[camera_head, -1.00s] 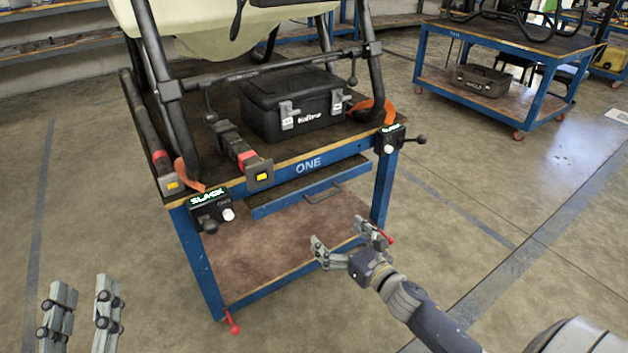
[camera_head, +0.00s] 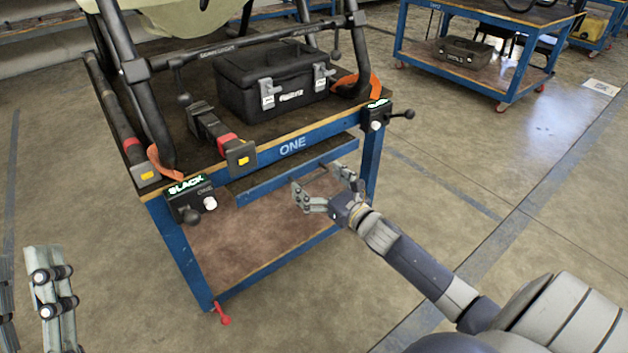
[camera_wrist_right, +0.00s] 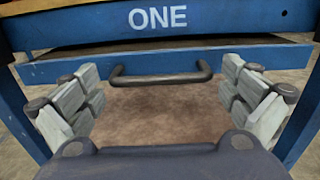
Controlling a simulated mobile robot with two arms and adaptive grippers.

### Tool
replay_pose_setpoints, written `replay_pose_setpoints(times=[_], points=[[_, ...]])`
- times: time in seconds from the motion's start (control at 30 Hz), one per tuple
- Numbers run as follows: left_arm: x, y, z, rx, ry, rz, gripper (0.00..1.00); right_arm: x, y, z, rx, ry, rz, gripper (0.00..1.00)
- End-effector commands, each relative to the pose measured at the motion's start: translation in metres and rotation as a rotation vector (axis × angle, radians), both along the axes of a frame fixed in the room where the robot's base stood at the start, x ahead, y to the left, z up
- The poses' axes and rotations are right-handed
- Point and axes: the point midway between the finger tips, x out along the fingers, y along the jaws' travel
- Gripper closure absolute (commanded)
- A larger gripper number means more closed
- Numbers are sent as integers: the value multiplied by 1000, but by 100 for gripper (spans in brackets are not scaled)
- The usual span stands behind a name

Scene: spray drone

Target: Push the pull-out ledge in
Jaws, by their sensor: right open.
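The pull-out ledge (camera_head: 270,186) is a blue-edged board with a dark top under the front beam of workbench ONE. It sticks out from under the beam, and its blue front also shows in the right wrist view (camera_wrist_right: 70,68). Its dark bar handle (camera_wrist_right: 160,80) shows there, centred between the fingers. My right gripper (camera_head: 324,187) is open and empty, just in front of the ledge, its fingers (camera_wrist_right: 160,98) spread to either side of the handle. I cannot tell whether they touch the ledge. My left gripper (camera_head: 28,300) is at the lower left, fingers apart, far from the ledge.
The workbench (camera_head: 292,147) carries a black toolbox (camera_head: 275,85) and the drone's dark frame legs. Lever boxes sit at its left (camera_head: 190,200) and right (camera_head: 377,115) front corners. A lower shelf (camera_head: 255,245) lies below the ledge. The floor in front is clear.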

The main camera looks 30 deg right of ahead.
Motion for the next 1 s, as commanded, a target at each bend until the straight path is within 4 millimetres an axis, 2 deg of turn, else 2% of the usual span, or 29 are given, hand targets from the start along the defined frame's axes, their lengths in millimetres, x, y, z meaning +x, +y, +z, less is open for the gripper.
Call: replay_pose_setpoints(times=[0.17,0.47,0.7,0.87,1.0], points=[[-8,1,8,-17,-56,-3,60,10,0,0,0,0,-1,0],[-9,1,10,-20,-65,-4,60,11,1,0,0,1,-1,0],[-9,1,9,-19,-64,-4,60,11,1,0,0,1,0,52],[-10,1,9,-20,-68,-4,60,14,1,0,-1,-1,0,53],[-26,4,21,-53,-172,-11,60,31,2,0,-1,-3,1,53]])
